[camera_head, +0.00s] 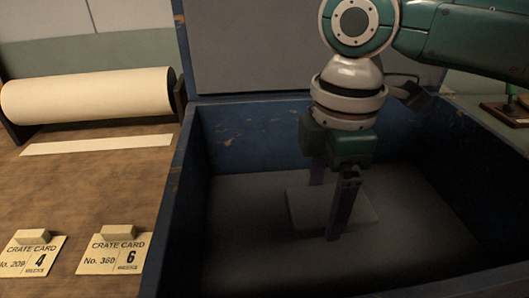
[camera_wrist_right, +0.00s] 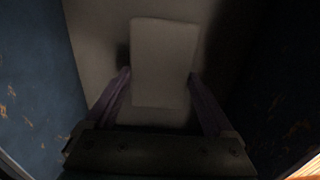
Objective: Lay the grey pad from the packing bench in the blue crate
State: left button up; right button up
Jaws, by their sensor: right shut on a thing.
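The blue crate (camera_head: 190,190) stands open on the bench, with worn, chipped paint and a grey floor or lining inside. My right gripper (camera_head: 328,212) reaches down into the crate, its fingers on either side of the grey pad (camera_head: 300,207). The pad is a pale rectangular block low in the crate. In the right wrist view the pad (camera_wrist_right: 163,65) sits between the two purplish fingers (camera_wrist_right: 160,95), which are shut on it. I cannot tell whether the pad touches the crate's floor. My left gripper is not in view.
The wooden bench top (camera_head: 100,195) lies left of the crate. It holds a paper roll (camera_head: 88,97) and two crate cards, numbered 4 (camera_head: 32,255) and 6 (camera_head: 115,250). The crate's raised lid (camera_head: 280,45) stands at the back. A small dark-based object (camera_head: 507,110) is at the far right.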

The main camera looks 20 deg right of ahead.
aim_at(325, 204)
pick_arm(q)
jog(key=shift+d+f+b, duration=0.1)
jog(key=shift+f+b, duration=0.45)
pick_arm(e)
notch_tip(325, 204, down, 4)
jog(key=shift+r, duration=0.1)
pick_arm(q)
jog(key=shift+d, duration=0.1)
pick_arm(e)
jog(key=shift+f, duration=0.35)
jog(key=o, duration=1)
jog(key=shift+f, duration=0.1)
notch_tip(325, 204, up, 12)
jog(key=p, duration=0.2)
jog(key=shift+f+p, duration=0.15)
jog(key=shift+p, duration=0.15)
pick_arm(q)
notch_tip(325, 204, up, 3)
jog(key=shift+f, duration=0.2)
pick_arm(e)
jog(key=shift+r, duration=0.3)
